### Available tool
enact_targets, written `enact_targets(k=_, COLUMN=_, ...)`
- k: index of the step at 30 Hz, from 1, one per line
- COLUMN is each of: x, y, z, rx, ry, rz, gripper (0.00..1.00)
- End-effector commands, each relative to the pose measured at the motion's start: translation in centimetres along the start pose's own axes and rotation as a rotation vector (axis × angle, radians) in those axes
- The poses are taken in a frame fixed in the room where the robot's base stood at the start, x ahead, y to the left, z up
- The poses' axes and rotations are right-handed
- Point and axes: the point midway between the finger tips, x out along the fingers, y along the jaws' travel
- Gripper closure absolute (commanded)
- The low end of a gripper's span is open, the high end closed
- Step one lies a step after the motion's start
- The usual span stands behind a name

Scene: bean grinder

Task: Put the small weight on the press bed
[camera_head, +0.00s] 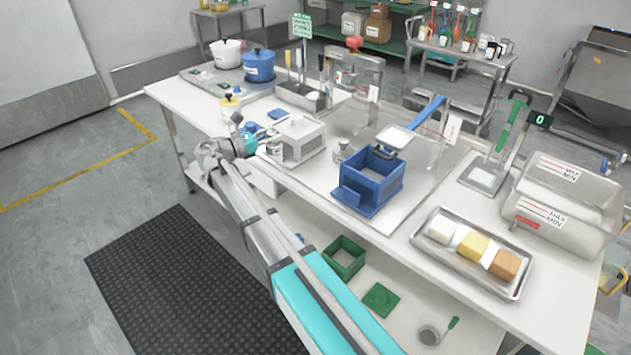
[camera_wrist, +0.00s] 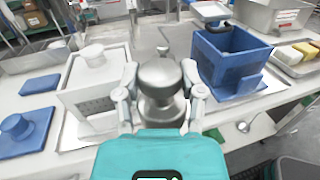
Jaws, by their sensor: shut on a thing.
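My gripper (camera_wrist: 160,98) is shut on a shiny metal weight with a rounded knob (camera_wrist: 160,76), held between the two pale fingers in the wrist view. In the head view my gripper (camera_head: 263,146) is at the front edge of the bench, left of the white box; the held weight is small and partly hidden there. Another small grey metal piece (camera_head: 342,149) stands between the white box and the blue box. A metal frame with a red knob (camera_head: 355,43) stands behind them. I cannot tell which surface is the press bed.
The white lidded box (camera_head: 300,140) and open blue box (camera_head: 372,188) stand close to my gripper. A blue lever (camera_head: 426,112) rises behind the blue box. A tray (camera_head: 440,262) of blocks lies to the right. Blue lids (camera_wrist: 22,140) lie at left in the wrist view.

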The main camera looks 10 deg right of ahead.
Motion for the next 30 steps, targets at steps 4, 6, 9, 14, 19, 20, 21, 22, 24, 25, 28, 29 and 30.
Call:
enact_targets(k=4, x=0.0, y=0.0, z=0.1, rx=0.000, ry=-0.002, rz=-0.001, gripper=1.00)
enact_targets(k=6, x=0.1, y=0.0, z=0.1, rx=0.000, ry=-0.002, rz=-0.001, gripper=1.00)
enact_targets(k=9, x=0.1, y=-0.1, z=0.0, rx=0.000, ry=-0.002, rz=-0.001, gripper=1.00)
enact_targets(k=14, x=0.9, y=-0.3, z=-0.5, rx=0.000, ry=-0.002, rz=-0.003, gripper=1.00)
enact_targets(k=19, x=3.0, y=-1.0, z=-1.7, rx=0.000, ry=-0.002, rz=-0.003, gripper=1.00)
enact_targets(k=20, x=3.4, y=-1.1, z=-1.9, rx=0.000, ry=-0.002, rz=-0.004, gripper=1.00)
enact_targets(k=21, x=4.0, y=-1.3, z=-2.2, rx=0.000, ry=-0.002, rz=-0.004, gripper=1.00)
enact_targets(k=22, x=4.5, y=-1.4, z=-2.5, rx=0.000, ry=-0.002, rz=-0.004, gripper=1.00)
enact_targets(k=24, x=5.7, y=-1.7, z=-3.1, rx=0.000, ry=-0.002, rz=-0.004, gripper=1.00)
enact_targets(k=25, x=6.1, y=-1.9, z=-3.3, rx=0.000, ry=-0.002, rz=-0.005, gripper=1.00)
enact_targets(k=28, x=7.7, y=-2.3, z=-4.1, rx=0.000, ry=-0.002, rz=-0.004, gripper=1.00)
enact_targets(k=29, x=8.2, y=-2.4, z=-4.3, rx=0.000, ry=-0.002, rz=-0.004, gripper=1.00)
enact_targets(k=30, x=8.8, y=-2.6, z=-4.6, rx=0.000, ry=-0.002, rz=-0.005, gripper=1.00)
